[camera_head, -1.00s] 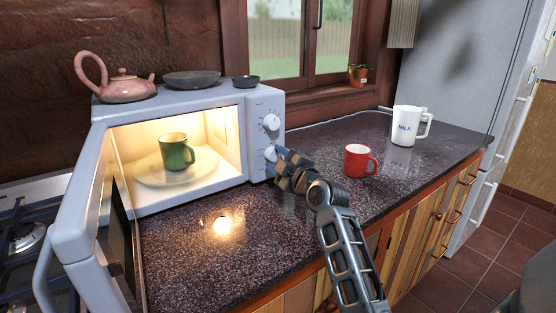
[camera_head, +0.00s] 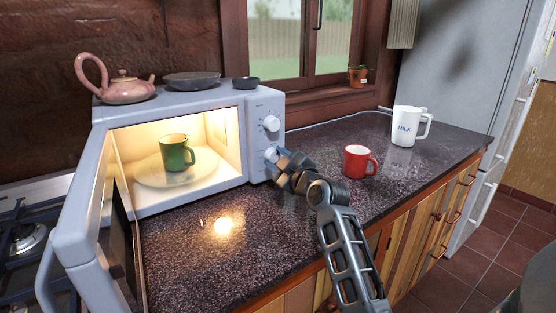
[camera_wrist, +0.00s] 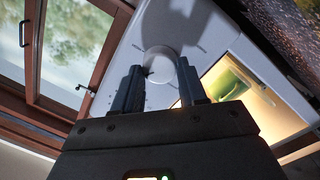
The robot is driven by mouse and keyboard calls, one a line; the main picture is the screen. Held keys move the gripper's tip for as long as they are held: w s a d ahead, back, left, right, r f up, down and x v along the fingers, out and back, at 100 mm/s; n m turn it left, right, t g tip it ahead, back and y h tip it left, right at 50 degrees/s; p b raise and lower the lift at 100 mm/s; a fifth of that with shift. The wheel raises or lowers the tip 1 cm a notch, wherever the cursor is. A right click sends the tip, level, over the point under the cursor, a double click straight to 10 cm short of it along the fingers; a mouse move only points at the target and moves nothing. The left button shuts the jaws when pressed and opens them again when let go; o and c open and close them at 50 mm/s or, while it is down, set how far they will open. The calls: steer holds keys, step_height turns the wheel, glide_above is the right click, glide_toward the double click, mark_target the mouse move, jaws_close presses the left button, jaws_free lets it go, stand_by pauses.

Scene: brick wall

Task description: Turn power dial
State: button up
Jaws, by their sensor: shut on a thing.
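The white microwave (camera_head: 262,105) stands on the counter with its door (camera_head: 90,215) swung open. Its right front panel has an upper dial (camera_head: 271,122) and a lower dial (camera_head: 271,154). Their markings are too small to read. My gripper (camera_head: 279,158) is at the lower dial, shut on it, and partly covers it. In the wrist view, my gripper's dark fingers (camera_wrist: 160,88) point at the pale panel, with round white dial parts (camera_wrist: 160,62) seen between and beyond them.
A green mug (camera_head: 176,152) stands on the plate in the lit microwave. A red mug (camera_head: 357,161) is close right of my gripper. A pink teapot (camera_head: 124,88) and dark dishes sit on the microwave. The front counter is clear.

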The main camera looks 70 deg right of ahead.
steer(key=m+p, duration=0.1)
steer(key=m, duration=0.4)
steer(key=shift+r+y, duration=0.1)
steer(key=shift+y, duration=0.2)
steer(key=m+p, duration=0.1)
steer(key=m, duration=0.4)
steer(key=shift+s+d+y, duration=0.1)
steer(key=shift+y, duration=0.2)
steer(key=shift+m, duration=0.3)
steer(key=o, duration=1.1)
steer(key=shift+c, duration=0.2)
steer(key=v, duration=0.7)
steer(key=shift+s+a+b, duration=0.25)
steer(key=shift+s+b, duration=0.05)
steer(key=shift+b, duration=0.1)
